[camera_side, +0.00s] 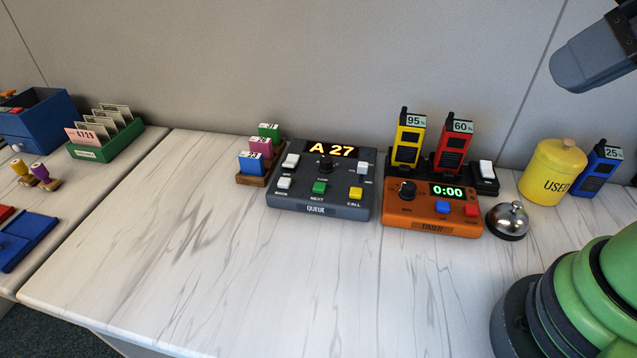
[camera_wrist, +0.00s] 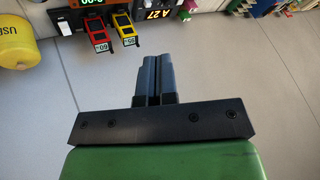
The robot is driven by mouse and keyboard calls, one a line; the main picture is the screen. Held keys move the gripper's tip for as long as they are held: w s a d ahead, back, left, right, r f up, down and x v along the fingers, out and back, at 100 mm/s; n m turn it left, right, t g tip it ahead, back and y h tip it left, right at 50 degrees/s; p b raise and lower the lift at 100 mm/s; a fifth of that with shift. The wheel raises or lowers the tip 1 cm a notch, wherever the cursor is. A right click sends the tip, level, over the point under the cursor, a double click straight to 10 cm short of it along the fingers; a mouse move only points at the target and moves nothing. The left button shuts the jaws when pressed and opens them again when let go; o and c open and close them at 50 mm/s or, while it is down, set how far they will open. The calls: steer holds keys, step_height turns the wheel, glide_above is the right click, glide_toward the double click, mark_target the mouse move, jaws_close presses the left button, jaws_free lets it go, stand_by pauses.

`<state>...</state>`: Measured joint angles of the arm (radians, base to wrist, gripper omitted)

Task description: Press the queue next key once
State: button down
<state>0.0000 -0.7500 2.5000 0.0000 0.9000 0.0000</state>
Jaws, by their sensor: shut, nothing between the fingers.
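The dark grey queue box (camera_side: 345,198) stands on the white desk in the side view. Its display (camera_side: 331,149) reads "A 27". The green key (camera_side: 319,188) labelled NEXT is at its front middle, with a white key to the left and a yellow CALL key (camera_side: 356,193) to the right. In the wrist view the queue display (camera_wrist: 152,14) shows at the top edge, and the NEXT key cannot be made out. My gripper (camera_wrist: 157,60) is shut and empty, its fingers together. In the side view its tip is at the top right, high above the desk and far from the queue box.
An orange timer (camera_side: 432,222) reading 0:00 stands right of the queue box, with a silver bell (camera_side: 508,220) beside it. Yellow and red radios (camera_side: 409,142) stand behind the timer. A yellow USED jar (camera_side: 552,172) is farther right. The front desk area (camera_side: 250,270) is clear.

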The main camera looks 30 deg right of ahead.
stand_by(0.7)
steer(key=n+t+y, duration=0.1)
steer(key=n+y, duration=0.1)
steer(key=n, duration=1.6)
glide_above(319, 188)
step_height(319, 188, down, 16)
steer(key=shift+f, duration=4.3)
steer(key=shift+f, duration=0.15)
